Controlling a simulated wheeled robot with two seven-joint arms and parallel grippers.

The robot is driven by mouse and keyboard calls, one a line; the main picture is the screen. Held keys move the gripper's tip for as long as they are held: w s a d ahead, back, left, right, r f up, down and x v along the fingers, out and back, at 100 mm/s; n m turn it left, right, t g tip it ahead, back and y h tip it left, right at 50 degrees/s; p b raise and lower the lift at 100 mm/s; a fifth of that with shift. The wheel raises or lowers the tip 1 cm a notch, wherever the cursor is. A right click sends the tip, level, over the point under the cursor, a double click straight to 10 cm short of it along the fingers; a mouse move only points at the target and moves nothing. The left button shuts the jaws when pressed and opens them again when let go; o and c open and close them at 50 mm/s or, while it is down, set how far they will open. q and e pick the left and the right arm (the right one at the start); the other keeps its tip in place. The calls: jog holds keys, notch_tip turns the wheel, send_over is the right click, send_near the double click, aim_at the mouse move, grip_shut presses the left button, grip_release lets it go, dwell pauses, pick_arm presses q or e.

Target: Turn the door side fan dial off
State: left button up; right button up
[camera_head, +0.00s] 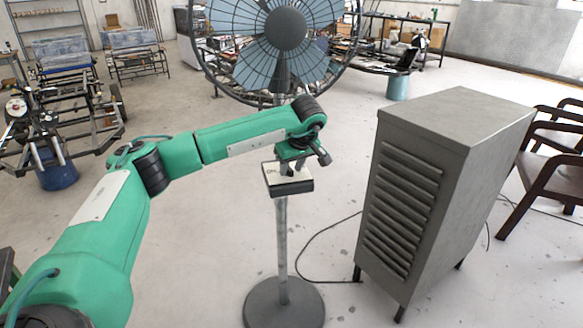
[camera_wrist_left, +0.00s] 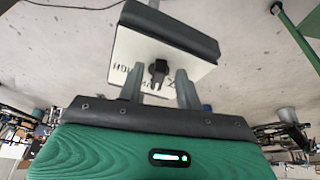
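The fan's control box (camera_head: 289,188) sits on top of a grey post with a round base. Its pale labelled face shows in the left wrist view (camera_wrist_left: 185,60), with a small black dial (camera_wrist_left: 158,70) in the middle. My left gripper (camera_head: 288,168) is over the control box's face. In the left wrist view, the left gripper's two fingers (camera_wrist_left: 160,85) stand apart on either side of the dial, with a visible gap to each side. It is open and holds nothing. The label is partly hidden by the dial and fingers. My right gripper does not show.
The large caged fan (camera_head: 287,28) stands behind the control box. A grey louvred cabinet (camera_head: 440,180) is close on the right, with brown chairs (camera_head: 545,165) beyond it. A cable lies on the floor between post and cabinet. Cluttered benches line the back.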

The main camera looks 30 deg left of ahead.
pick_arm(q)
jog(key=shift+a+f, duration=0.1)
jog(key=shift+f, duration=0.1)
grip_shut()
